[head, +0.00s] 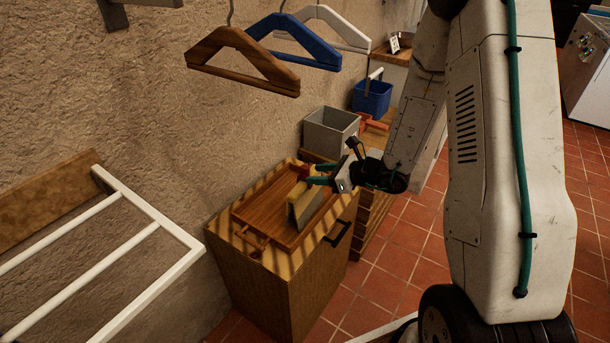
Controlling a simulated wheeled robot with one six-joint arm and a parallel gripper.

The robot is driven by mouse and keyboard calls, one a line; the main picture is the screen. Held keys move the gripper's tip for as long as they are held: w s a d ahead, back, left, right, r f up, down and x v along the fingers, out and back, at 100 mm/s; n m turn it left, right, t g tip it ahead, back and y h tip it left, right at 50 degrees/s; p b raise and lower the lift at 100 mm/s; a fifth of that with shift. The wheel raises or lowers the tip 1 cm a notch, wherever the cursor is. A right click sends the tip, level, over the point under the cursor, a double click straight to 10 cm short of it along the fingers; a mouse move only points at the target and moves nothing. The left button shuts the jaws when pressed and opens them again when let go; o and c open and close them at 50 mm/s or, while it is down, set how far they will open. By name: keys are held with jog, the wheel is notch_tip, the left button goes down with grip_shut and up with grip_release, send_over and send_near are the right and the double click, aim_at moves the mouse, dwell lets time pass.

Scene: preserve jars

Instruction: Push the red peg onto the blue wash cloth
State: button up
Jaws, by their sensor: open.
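A small red object (304,171), possibly the red peg, shows at the far end of the wooden tray (262,228) on a low wooden cabinet. It is partly hidden and too small to make out clearly. My gripper (319,175) is open, reaching in from the right over the tray's right side. Its green fingertips are close to the red object; I cannot tell whether they touch. An upright yellow and grey slab (304,207) stands just below the fingers. I cannot make out a blue wash cloth in this view.
Behind the tray are a grey bin (331,132), an orange-red item (373,123) and a blue basket (372,98). Brown (240,75), blue (300,45) and white (335,27) hangers hang above. A white rack (170,228) juts out at left. The cabinet has a dark handle (338,234).

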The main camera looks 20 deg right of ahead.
aim_at(300, 174)
jog(key=shift+w+d+f, duration=0.15)
jog(key=shift+f, duration=0.25)
jog(key=x, duration=0.7)
jog(key=shift+w+f, duration=0.2)
jog(key=shift+w, duration=0.15)
grip_shut()
